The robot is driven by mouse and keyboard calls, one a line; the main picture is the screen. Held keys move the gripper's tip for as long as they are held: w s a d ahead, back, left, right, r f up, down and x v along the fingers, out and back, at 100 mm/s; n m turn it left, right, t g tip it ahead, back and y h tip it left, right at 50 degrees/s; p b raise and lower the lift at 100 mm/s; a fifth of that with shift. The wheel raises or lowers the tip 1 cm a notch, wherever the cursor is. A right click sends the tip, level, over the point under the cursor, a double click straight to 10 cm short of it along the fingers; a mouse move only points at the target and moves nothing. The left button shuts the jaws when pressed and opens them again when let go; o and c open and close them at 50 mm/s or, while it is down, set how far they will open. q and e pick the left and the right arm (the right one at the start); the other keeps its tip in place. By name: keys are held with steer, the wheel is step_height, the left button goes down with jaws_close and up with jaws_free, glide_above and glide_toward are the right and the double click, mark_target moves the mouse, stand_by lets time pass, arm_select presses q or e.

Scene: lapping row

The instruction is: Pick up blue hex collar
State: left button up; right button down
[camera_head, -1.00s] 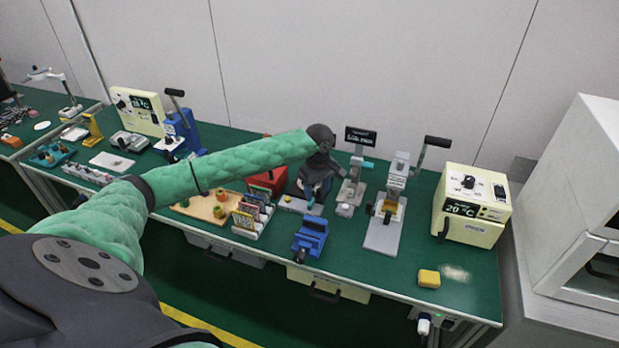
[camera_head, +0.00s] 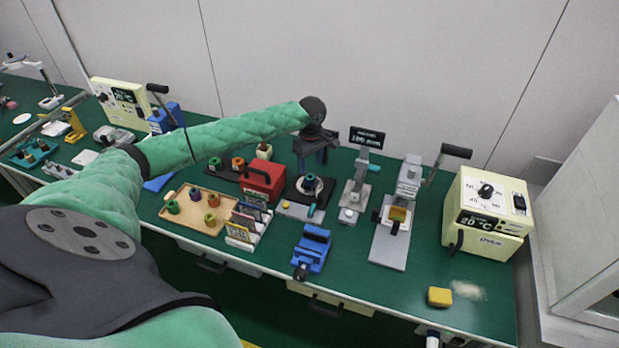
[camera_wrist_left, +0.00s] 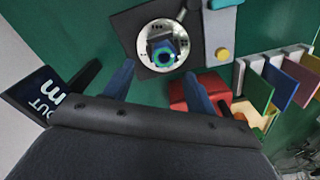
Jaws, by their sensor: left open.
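A blue collar with a green ring around its dark hole (camera_wrist_left: 163,54) sits on a round pale plate (camera_wrist_left: 142,41) in the left wrist view. The plate lies on a dark square base. In the head view the collar (camera_head: 310,181) looks small and dark on the plate, below my left gripper (camera_head: 318,152). That gripper is open and empty. Its two fingers (camera_wrist_left: 160,80) show apart in the left wrist view, on either side of the collar in the picture and above it. My right gripper is not in view.
A red box (camera_head: 264,183) with a handle stands just left of the plate. A wooden tray (camera_head: 180,214) holds several collars. A blue vise (camera_head: 312,248), a grey gauge stand (camera_head: 352,198) and a lever press (camera_head: 390,245) stand nearby. The front right has free room around a yellow block (camera_head: 439,297).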

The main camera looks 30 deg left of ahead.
mark_target(310, 181)
arm_select(q)
steer(key=shift+s+d, duration=0.1)
steer(key=shift+d, duration=0.05)
steer(key=shift+f, duration=0.25)
steer(key=f+p, duration=0.2)
steer(key=f, duration=0.2)
steer(key=shift+s+a+p, duration=0.2)
steer(key=shift+a+p, duration=0.05)
steer(key=shift+p, duration=0.15)
steer(key=shift+w+a+f, duration=0.1)
steer(key=shift+f, duration=0.5)
steer(key=shift+r, duration=0.1)
steer(key=c, duration=1)
steer(key=shift+c, duration=0.3)
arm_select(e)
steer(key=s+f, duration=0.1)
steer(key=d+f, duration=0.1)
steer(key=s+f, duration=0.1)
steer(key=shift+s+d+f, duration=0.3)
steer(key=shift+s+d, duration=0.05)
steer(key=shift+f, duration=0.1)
